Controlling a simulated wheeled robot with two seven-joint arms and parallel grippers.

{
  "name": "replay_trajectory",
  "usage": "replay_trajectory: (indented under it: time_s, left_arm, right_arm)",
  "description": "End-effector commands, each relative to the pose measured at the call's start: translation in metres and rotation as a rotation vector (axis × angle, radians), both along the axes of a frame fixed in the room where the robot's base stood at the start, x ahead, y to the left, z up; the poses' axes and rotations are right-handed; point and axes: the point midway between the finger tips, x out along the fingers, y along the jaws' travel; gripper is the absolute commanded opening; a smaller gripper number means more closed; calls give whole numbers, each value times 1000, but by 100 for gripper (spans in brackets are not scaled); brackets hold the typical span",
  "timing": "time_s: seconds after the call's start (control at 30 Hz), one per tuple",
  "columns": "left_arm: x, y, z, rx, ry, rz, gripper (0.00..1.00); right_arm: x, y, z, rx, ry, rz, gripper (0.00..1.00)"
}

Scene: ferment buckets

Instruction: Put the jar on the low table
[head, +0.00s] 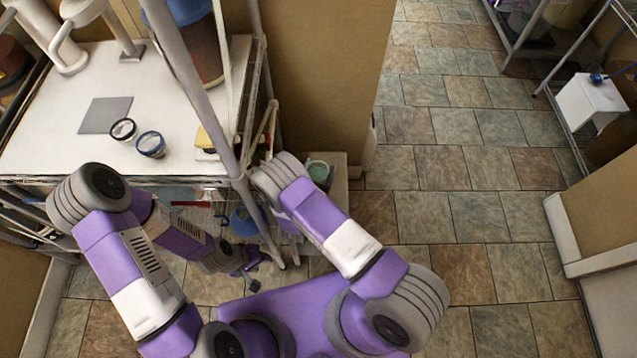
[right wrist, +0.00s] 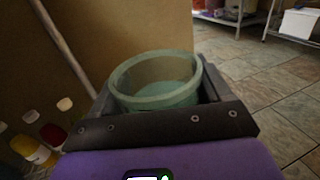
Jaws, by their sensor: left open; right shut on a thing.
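The jar (head: 319,171) is a green, open-topped round vessel, upright in the head view. In the right wrist view the jar (right wrist: 156,83) sits between the dark fingers of my right gripper (right wrist: 160,100), which is shut on it. In the head view my right arm partly hides that gripper. A small grey low table (head: 341,200) stands by the brown wall, under or just behind the jar; I cannot tell whether the jar touches it. My left gripper (head: 257,272) is open and empty, low in front of the shelf rack.
A white-topped rack (head: 60,150) at left holds two small jars (head: 137,137), a grey mat (head: 106,115) and a large vessel (head: 195,45). Its metal post (head: 200,90) rises near my right arm. Bottles (right wrist: 35,150) stand low at left in the wrist view. Tiled floor (head: 450,160) at right is clear.

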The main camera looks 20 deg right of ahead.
Motion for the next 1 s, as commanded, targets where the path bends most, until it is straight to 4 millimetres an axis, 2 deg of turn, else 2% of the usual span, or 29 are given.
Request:
replay_trajectory:
  time_s: [0.03, 0.23, 0.43, 0.83, 0.87, 1.0]
  left_arm:
    - [0, 0, -5, 0, 0, 0, 43]
    - [0, 0, -11, 0, 0, 0, 43]
    - [0, 0, -23, 0, 0, 0, 43]
    - [0, 0, -22, 0, 0, 0, 43]
    - [0, 0, -22, 0, 0, 0, 43]
    - [0, 0, -22, 0, 0, 0, 43]
  right_arm:
    - [0, 0, -9, -1, -2, -1, 27]
    - [0, 0, -23, -1, -1, 0, 27]
    - [0, 0, -51, -1, -2, -2, 27]
    - [0, 0, -54, -1, -2, 0, 27]
    - [0, 0, -54, 0, 0, 0, 82]
    - [0, 0, -54, 0, 0, -1, 100]
